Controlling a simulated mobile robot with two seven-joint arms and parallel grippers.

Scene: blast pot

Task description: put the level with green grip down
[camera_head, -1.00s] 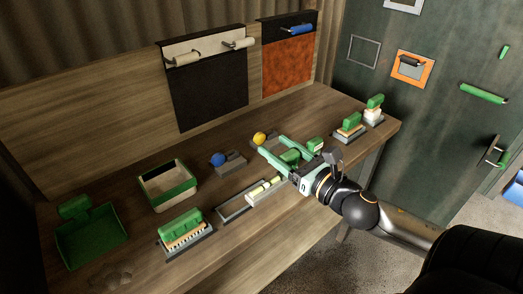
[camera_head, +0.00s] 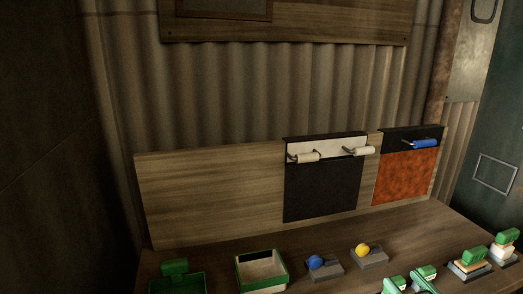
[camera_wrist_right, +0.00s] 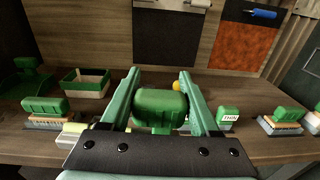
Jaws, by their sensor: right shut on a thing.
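My right gripper (camera_head: 407,277) shows at the bottom right edge of the head view, over the bench, cut off by the frame. In the right wrist view my right gripper (camera_wrist_right: 159,74) is shut on a rounded green grip (camera_wrist_right: 160,104), which I take to be the level's. The grip sits between the two pale green fingers. The body under it is mostly hidden, so I cannot tell whether it touches the bench. My left gripper is not in view.
On the wooden bench stand a green-rimmed box (camera_head: 240,276), a green dustpan-like tray (camera_head: 180,284), a blue-knobbed block (camera_head: 317,263) and a yellow-knobbed block (camera_head: 363,252). Green-handled tools (camera_head: 470,261) stand at the right. A green-handled brush (camera_wrist_right: 45,107) stands left in the wrist view.

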